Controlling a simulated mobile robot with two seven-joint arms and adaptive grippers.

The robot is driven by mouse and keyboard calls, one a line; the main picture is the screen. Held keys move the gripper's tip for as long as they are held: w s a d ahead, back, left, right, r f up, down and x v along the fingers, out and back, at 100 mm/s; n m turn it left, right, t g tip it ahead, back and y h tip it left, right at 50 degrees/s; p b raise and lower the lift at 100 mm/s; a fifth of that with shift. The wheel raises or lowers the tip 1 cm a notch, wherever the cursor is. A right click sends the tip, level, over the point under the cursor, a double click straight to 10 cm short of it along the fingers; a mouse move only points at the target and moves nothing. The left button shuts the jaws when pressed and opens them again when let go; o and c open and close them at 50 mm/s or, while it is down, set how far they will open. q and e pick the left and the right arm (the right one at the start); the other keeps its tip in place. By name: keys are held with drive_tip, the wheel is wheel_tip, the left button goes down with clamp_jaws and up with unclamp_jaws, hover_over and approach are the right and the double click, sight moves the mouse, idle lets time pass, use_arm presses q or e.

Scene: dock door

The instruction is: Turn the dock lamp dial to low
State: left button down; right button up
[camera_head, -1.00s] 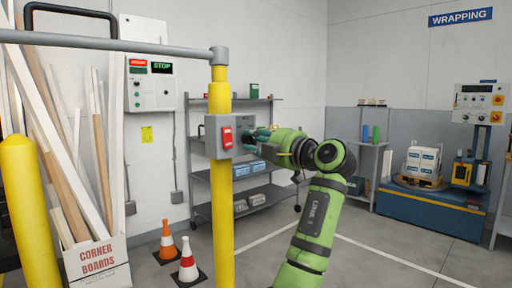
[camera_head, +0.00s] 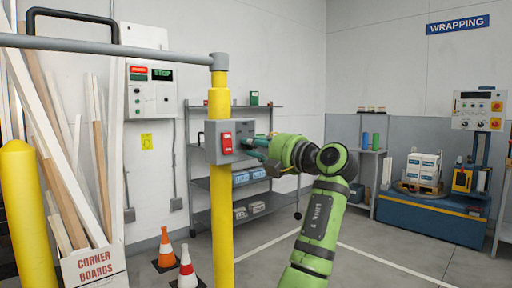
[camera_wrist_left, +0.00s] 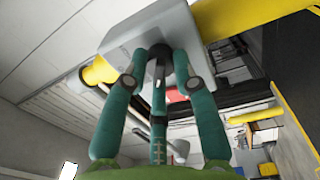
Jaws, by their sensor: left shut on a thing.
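The grey control box (camera_head: 212,150) sits on the yellow post, with a red switch (camera_head: 227,143) on its front. The dark lamp dial (camera_wrist_left: 160,50) shows in the left wrist view on the box's face. My left gripper (camera_head: 253,144) is at the right part of the box in the head view. In the left wrist view, its teal fingers (camera_wrist_left: 157,66) reach the box on both sides of the dial and are shut on it. The dial's marks and pointer are hidden, so its setting cannot be read. My right gripper is not in view.
A grey rail (camera_head: 110,44) runs left from the post top. A yellow bollard (camera_head: 27,210), a corner boards box (camera_head: 95,268) and traffic cones (camera_head: 187,272) stand at left. Grey shelving (camera_head: 255,202) stands behind the post. Floor at lower right is clear.

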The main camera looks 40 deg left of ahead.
use_arm(q)
drive_tip(key=c, duration=1)
unclamp_jaws()
drive_tip(key=shift+d, duration=0.15)
drive_tip(key=d, duration=1.1)
drive_tip(key=shift+s+d+f, duration=0.3)
drive_tip(key=shift+s+d, duration=0.05)
drive_tip(key=shift+s, duration=0.1)
